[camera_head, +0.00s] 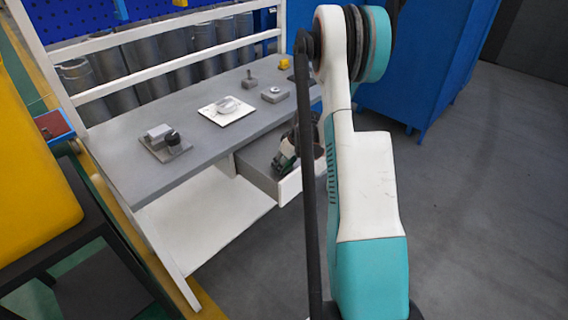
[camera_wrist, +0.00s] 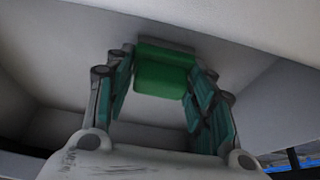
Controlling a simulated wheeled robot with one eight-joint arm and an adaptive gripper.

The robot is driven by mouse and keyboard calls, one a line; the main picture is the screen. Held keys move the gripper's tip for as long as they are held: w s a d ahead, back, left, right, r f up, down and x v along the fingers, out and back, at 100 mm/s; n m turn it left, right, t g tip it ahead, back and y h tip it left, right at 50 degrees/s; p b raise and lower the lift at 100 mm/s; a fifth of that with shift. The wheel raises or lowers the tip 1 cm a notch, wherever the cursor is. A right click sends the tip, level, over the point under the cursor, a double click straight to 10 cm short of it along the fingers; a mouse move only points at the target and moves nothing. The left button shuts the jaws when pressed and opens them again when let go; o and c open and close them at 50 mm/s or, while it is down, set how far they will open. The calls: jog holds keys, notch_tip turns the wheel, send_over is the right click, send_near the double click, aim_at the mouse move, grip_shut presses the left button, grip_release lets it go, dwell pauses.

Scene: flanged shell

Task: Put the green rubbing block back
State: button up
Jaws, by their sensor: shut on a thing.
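The green rubbing block (camera_wrist: 161,78) sits between the two teal finger pads of my gripper (camera_wrist: 160,82) in the wrist view. A grey strip shows along its far edge. My gripper is shut on it. In the head view my gripper (camera_head: 287,152) is down in the open drawer (camera_head: 257,177) under the bench top, partly hidden by my arm. The block cannot be made out in the head view. In the wrist view pale drawer walls (camera_wrist: 55,65) surround the fingers. Whether the block touches the drawer floor is unclear.
The grey bench top (camera_head: 140,124) is above the drawer. It holds a grey fixture with a black knob (camera_head: 172,138), a white plate with a round part (camera_head: 227,111), small grey blocks (camera_head: 273,95) and a yellow item (camera_head: 256,63). A blue cabinet (camera_head: 425,60) stands at right.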

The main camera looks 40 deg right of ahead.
jog(key=shift+f, duration=0.15)
jog(key=o, duration=1.2)
jog(key=shift+r, duration=0.3)
jog(key=p+v, duration=0.4)
jog(key=v, duration=0.7)
jog(key=shift+s+r, duration=0.15)
jog(key=shift+r, duration=0.25)
